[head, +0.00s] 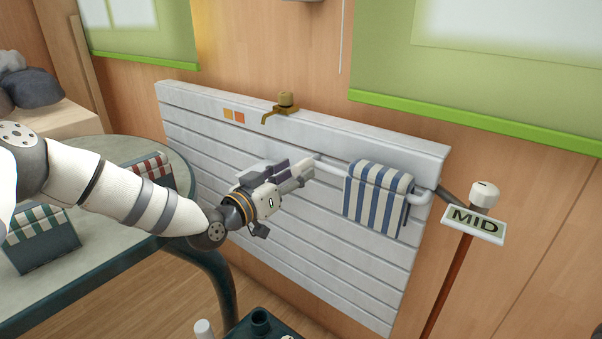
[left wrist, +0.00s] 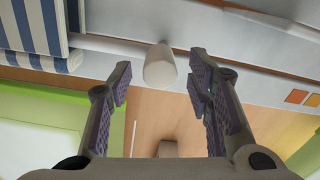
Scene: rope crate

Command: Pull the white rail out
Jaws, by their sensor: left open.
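The white rail (head: 333,164) runs along the front of the white slatted panel (head: 300,235). A blue-and-white striped towel (head: 377,195) hangs over its right part. My left gripper (head: 303,171) is at the rail's left end. In the left wrist view, a rounded white end of the rail (left wrist: 160,66) shows between the two spread fingers of my left gripper (left wrist: 160,75), with gaps on both sides. The towel also shows there at the upper left (left wrist: 40,35). My right gripper is not in view.
A brass tap (head: 284,104) sits on the panel's top edge. A MID sign (head: 473,224) on a post stands at the right. A round table (head: 100,258) with striped-cloth boxes (head: 42,247) is at the left. A dark green item (head: 260,323) is at the bottom.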

